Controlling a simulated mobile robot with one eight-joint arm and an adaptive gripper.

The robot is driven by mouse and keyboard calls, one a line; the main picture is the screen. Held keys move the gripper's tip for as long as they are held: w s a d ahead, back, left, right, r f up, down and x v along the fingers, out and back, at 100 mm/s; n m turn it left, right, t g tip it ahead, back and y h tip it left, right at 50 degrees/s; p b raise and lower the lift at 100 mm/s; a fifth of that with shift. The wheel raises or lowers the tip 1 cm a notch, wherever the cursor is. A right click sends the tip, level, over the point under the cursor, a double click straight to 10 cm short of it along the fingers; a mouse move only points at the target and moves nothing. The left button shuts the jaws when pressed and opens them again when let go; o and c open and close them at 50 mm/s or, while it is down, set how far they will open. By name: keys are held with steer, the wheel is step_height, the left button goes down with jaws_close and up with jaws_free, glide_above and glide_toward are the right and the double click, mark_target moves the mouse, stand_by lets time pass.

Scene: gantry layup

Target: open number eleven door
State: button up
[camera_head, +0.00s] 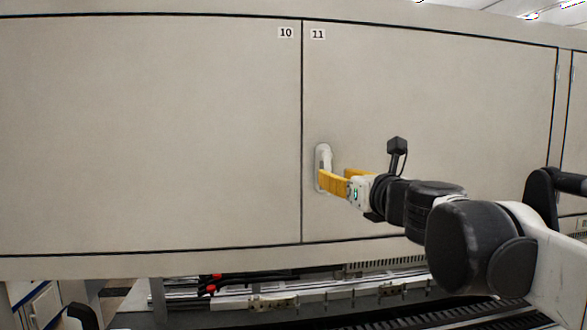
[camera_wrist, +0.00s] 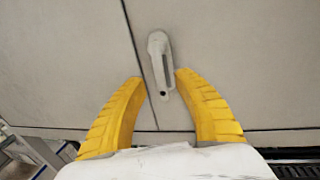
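The number eleven door (camera_head: 450,110) is a flat beige panel at the right in the head view, with an "11" label (camera_head: 318,34) at its top left corner. It looks flush with the panels around it. Its pale handle (camera_head: 323,156) sits near the door's left edge, and also shows in the wrist view (camera_wrist: 159,62). My gripper (camera_head: 335,178) has yellow fingers at the handle's lower part. In the wrist view the fingers (camera_wrist: 160,80) are apart, one on each side of the handle's lower end, with gaps visible. Contact with the handle cannot be told.
The number ten door (camera_head: 150,130) lies flush to the left, across a dark seam. Below the panels are metal rails (camera_head: 290,300), a vent grille (camera_head: 385,263) and red-and-black parts (camera_head: 210,284). A blue-and-white cabinet (camera_head: 40,305) stands at the lower left.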

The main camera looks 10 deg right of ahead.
steer(key=w, duration=0.2)
steer(key=w+a, duration=0.1)
steer(key=w, duration=0.1)
steer(key=shift+w+p, duration=0.4)
jaws_close()
